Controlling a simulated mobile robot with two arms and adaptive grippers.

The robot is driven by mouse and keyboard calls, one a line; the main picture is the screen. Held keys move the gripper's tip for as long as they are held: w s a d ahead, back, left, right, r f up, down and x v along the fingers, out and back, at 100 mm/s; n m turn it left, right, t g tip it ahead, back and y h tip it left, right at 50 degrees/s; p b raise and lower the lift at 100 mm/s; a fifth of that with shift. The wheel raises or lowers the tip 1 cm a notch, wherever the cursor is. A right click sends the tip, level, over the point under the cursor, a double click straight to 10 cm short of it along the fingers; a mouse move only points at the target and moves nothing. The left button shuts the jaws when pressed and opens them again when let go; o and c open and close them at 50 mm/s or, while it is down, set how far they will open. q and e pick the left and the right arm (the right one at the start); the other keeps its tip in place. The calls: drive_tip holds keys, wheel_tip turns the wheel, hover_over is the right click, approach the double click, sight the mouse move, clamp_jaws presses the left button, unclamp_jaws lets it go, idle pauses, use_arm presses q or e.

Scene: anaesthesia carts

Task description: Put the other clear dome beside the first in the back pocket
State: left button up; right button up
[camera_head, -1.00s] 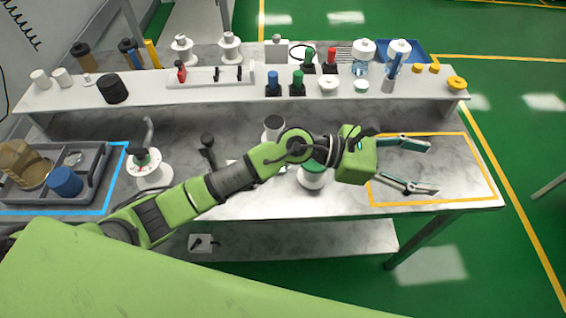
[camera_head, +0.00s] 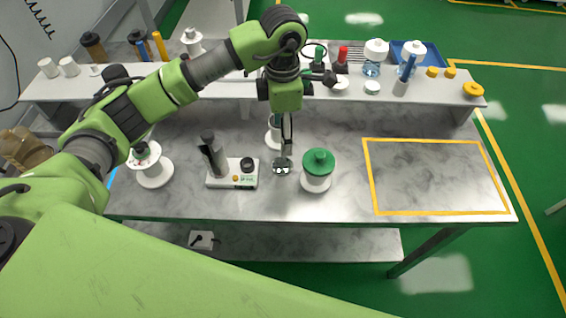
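My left gripper (camera_head: 287,140) points down over the middle of the bench, with its fingers seen nearly edge-on. A small clear, dome-like object (camera_head: 282,167) is directly below the fingertips, between the grey device and the green-lidded white jar. I cannot tell whether the fingers touch it or how far apart they are. The tray at the left is almost wholly covered by my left arm; its back pocket and any dome in it are hidden now. An amber container (camera_head: 25,150) shows at the tray's side. My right gripper is not in view.
A green-lidded white jar (camera_head: 317,170) stands close right of the gripper. A grey device with a black knob (camera_head: 233,174) is close left. A white spool-like stand (camera_head: 153,167) is further left. The yellow-taped area (camera_head: 435,175) is empty. The raised shelf (camera_head: 440,92) holds several bottles.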

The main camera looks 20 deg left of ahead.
sight(282, 160)
use_arm(q)
wheel_tip(282, 160, down, 6)
drive_tip(key=shift+f+p, duration=0.1)
drive_tip(key=shift+p, duration=0.55)
drive_tip(key=f+p, duration=0.1)
drive_tip(key=f, duration=0.2)
drive_tip(key=f+p, duration=0.1)
drive_tip(key=shift+s+f+p, duration=0.3)
drive_tip(key=shift+s+f, duration=0.05)
drive_tip(key=shift+f, duration=0.35)
drive_tip(key=c, duration=1.3)
drive_tip(key=shift+r, duration=0.15)
